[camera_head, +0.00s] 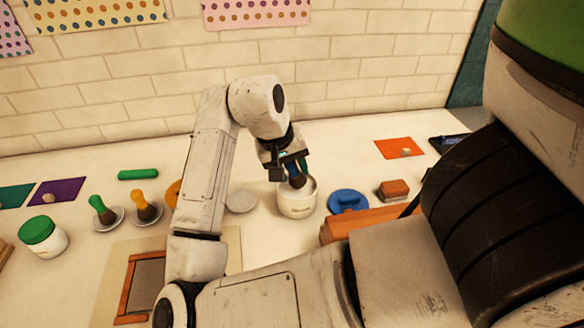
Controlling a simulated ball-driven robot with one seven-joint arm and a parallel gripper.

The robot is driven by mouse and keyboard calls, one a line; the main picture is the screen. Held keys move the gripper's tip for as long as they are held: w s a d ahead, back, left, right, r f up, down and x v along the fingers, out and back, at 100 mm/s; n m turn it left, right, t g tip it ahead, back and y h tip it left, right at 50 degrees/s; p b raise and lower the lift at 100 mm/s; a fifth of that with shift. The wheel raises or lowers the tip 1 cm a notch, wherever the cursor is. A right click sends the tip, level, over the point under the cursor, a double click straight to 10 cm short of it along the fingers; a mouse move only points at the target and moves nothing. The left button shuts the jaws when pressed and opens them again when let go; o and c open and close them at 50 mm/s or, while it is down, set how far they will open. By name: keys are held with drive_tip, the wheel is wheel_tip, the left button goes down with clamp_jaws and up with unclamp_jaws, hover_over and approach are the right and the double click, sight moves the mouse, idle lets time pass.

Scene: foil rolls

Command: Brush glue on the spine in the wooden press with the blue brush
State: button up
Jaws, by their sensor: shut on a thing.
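My gripper (286,163) is shut on the blue brush (297,180), which points downward. The brush's dark bristle end is at the mouth of a white glue pot (298,204); how deep it reaches I cannot tell. A brown wooden block-like piece (362,222), which may be the wooden press, stands to the right of the pot. My arm hides much of it, and I cannot make out a spine in it.
A blue lid (348,201) and a brown block (393,189) lie right of the pot. A green brush (102,210) and an orange brush (145,208) stand in saucers at left, near a green-lidded jar (42,235). A wooden frame (127,288) lies in front.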

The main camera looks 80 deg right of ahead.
drive_tip(key=shift+f, duration=0.7)
idle(1.7)
wheel_tip(320, 180, up, 7)
drive_tip(key=p, duration=0.6)
drive_tip(key=shift+r+p, duration=0.15)
drive_tip(key=shift+p, duration=0.15)
idle(0.8)
